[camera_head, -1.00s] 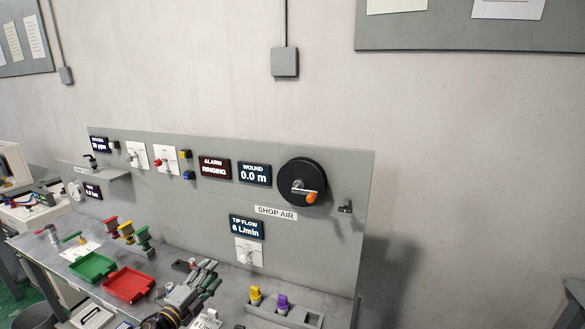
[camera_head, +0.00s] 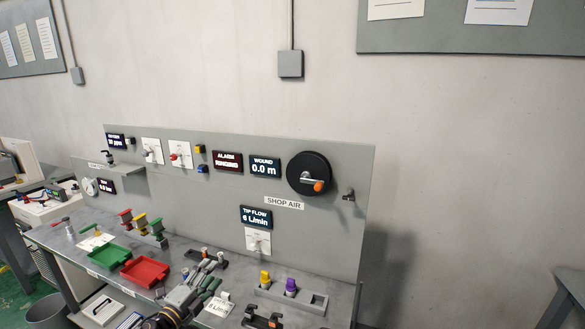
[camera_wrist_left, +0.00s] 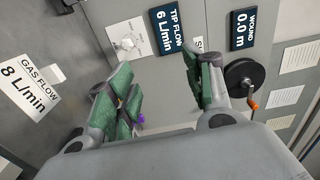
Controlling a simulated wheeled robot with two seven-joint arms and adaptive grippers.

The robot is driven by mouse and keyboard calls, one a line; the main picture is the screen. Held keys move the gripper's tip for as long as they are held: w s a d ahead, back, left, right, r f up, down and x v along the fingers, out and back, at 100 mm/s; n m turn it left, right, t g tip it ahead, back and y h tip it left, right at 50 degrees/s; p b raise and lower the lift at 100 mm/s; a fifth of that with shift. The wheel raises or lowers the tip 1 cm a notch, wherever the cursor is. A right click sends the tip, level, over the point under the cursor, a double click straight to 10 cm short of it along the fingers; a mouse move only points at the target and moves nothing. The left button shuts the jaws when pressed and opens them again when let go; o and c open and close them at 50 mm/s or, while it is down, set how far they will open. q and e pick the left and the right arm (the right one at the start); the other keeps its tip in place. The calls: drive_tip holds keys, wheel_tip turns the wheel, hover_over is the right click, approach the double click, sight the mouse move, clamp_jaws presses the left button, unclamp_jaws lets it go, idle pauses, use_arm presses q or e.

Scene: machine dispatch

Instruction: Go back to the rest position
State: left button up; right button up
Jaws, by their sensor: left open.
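My left gripper (camera_head: 210,283) is over the front part of the grey bench in the head view, with green finger pads. In the left wrist view the left gripper (camera_wrist_left: 168,85) has its fingers spread apart with nothing between them. A card reading GAS FLOW 8 L/min (camera_wrist_left: 30,88) is left of the fingers there, and the panel lies beyond them. My right gripper is in neither view.
The bench (camera_head: 205,246) carries a green tray (camera_head: 109,257), a red tray (camera_head: 145,271) and a holder with yellow (camera_head: 265,277) and purple (camera_head: 291,286) pieces. The upright panel (camera_head: 335,235) stands behind, with a black reel (camera_head: 308,173). Bare wall is at right.

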use_arm(q)
drive_tip(key=s+a+f+n+g+y, duration=0.1)
drive_tip(key=s+f+n+g+y, duration=0.8)
drive_tip(key=s+n, duration=0.55)
drive_tip(key=s+d+f+n+g+h, duration=0.2)
drive_tip(key=s+n, duration=0.1)
drive_tip(key=s, duration=0.5)
drive_tip(key=s+d+f+n+g+h, duration=0.1)
drive_tip(key=s+d+f+n+g, duration=0.15)
drive_tip(key=s, duration=0.65)
wheel_tip(320, 180, down, 38)
drive_tip(key=s+a+g+b, duration=0.1)
drive_tip(key=s+b, duration=0.1)
drive_tip(key=b, duration=0.3)
drive_tip(key=s+a+f+b, duration=0.2)
drive_tip(key=s+f, duration=0.9)
drive_tip(key=f, duration=0.1)
drive_tip(key=s+a+f+g+b, duration=0.1)
drive_tip(key=s+a+f+b, duration=0.1)
drive_tip(key=s+f, duration=0.9)
drive_tip(key=shift+s+a+f+m+b, duration=0.2)
drive_tip(key=shift+f+m+b, duration=0.3)
drive_tip(key=shift+f, duration=0.45)
